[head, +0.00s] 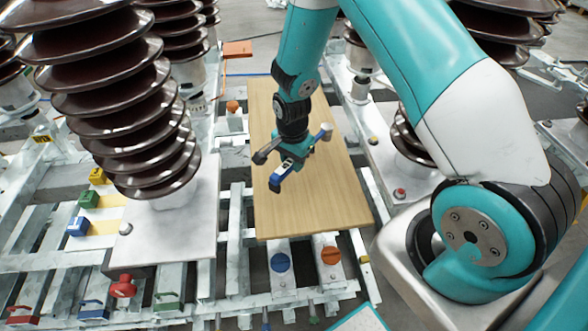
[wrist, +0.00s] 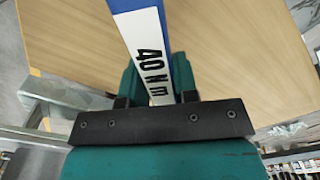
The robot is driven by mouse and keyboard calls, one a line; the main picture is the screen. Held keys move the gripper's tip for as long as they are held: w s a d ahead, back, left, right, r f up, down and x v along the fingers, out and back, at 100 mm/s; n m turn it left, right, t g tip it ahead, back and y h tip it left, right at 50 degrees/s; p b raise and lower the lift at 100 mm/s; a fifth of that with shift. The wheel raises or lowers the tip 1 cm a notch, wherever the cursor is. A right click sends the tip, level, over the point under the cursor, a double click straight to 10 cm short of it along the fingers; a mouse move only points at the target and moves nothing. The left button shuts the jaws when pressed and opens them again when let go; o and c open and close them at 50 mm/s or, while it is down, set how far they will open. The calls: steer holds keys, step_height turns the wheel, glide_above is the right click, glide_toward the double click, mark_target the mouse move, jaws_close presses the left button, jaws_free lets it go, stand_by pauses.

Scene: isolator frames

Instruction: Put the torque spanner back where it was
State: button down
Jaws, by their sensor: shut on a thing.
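The torque spanner (wrist: 140,30) shows in the wrist view as a long white bar with a blue side, marked "40 N m". My gripper (wrist: 157,78) has its two green fingers shut on the bar, one on each side. In the head view my gripper (head: 291,163) is over the wooden board (head: 335,205). A blue part of the spanner (head: 278,180) shows there below the fingers. The spanner's far end is outside the wrist view, and I cannot tell whether it touches the board.
Tall brown ribbed insulators (head: 110,90) stand left and right of the board. Blue (head: 281,263) and orange (head: 331,256) round knobs are in front of it. Green, blue and yellow blocks (head: 88,200) sit at the left. The board's near part is clear.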

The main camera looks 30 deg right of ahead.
steer(key=shift+f, duration=2)
steer(key=shift+f, duration=0.1)
steer(key=c, duration=0.9)
jaws_free()
